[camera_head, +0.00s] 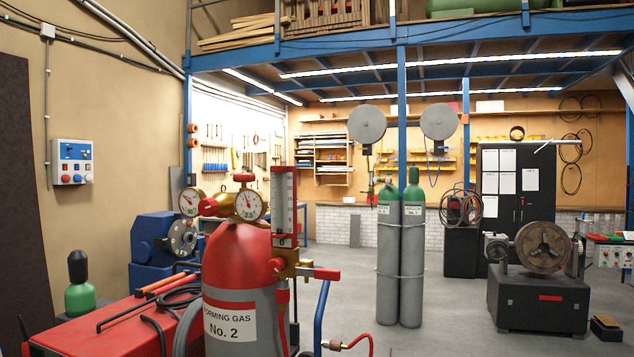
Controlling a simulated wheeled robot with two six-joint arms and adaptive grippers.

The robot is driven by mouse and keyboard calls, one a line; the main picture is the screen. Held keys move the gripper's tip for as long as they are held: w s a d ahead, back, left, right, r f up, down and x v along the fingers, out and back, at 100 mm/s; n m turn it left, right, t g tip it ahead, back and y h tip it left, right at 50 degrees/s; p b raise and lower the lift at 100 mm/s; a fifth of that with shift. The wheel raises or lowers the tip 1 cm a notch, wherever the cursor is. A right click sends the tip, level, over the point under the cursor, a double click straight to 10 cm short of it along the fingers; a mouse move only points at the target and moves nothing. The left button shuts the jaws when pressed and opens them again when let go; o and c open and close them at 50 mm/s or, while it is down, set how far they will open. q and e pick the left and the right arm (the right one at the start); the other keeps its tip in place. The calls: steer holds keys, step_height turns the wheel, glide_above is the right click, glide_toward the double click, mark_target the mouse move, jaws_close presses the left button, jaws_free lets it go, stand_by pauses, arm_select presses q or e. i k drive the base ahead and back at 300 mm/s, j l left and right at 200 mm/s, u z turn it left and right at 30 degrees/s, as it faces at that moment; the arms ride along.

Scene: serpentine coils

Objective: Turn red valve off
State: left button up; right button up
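A grey gas cylinder (228,325) with a red top and a "Forming Gas No. 2" label stands upright close in front of me. A brass regulator with two round gauges (249,206) sits on its top. A red knob (244,178) is above the right gauge, and another red knob (208,207) is between the gauges. A flow tube (284,200) with a red cap stands on the right, with a red lever-like handle (326,274) below it. I cannot tell which red part is the valve, or whether it is open or closed. Neither gripper is in view.
A red cart or bench (95,330) with black hoses and a small green bottle (79,295) is at the left. Two green-topped cylinders (400,265) and a machine (540,290) are farther back. Floor between is clear.

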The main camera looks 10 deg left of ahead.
mark_target(242, 177)
steer(key=i+j+z, duration=0.1)
steer(key=j+z, duration=0.75)
steer(key=j, duration=0.15)
steer(key=j+z, duration=0.45)
steer(key=k+j, duration=0.05)
steer(key=j, duration=0.05)
